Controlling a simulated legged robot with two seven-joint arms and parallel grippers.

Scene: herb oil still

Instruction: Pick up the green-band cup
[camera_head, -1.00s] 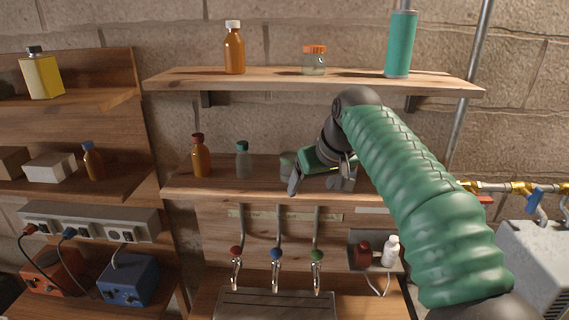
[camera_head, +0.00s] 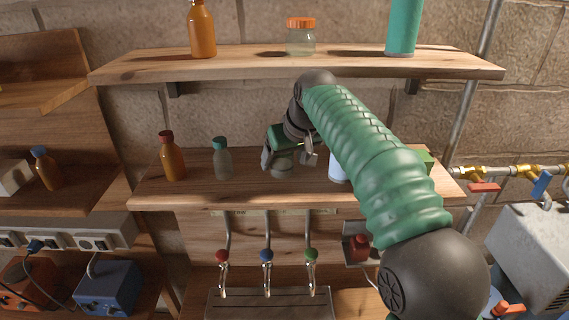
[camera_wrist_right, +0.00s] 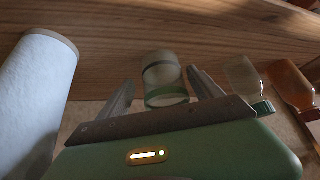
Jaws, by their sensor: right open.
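The green-band cup (camera_wrist_right: 162,76) is a small pale grey-green cup with a green band. In the right wrist view it shows between the two fingers of my right gripper (camera_wrist_right: 158,88), with space on both sides. In the head view the cup (camera_head: 281,168) is on the middle shelf, partly hidden by my right gripper (camera_head: 288,158). That gripper is open, its fingers on either side of the cup. I cannot tell whether either finger touches it. My left gripper is not in view.
A clear bottle with a teal cap (camera_head: 222,160) and a brown bottle (camera_head: 171,158) stand left of the cup. A white cylinder (camera_wrist_right: 38,92) stands close on the other side, partly behind my arm in the head view. The upper shelf (camera_head: 350,63) is above.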

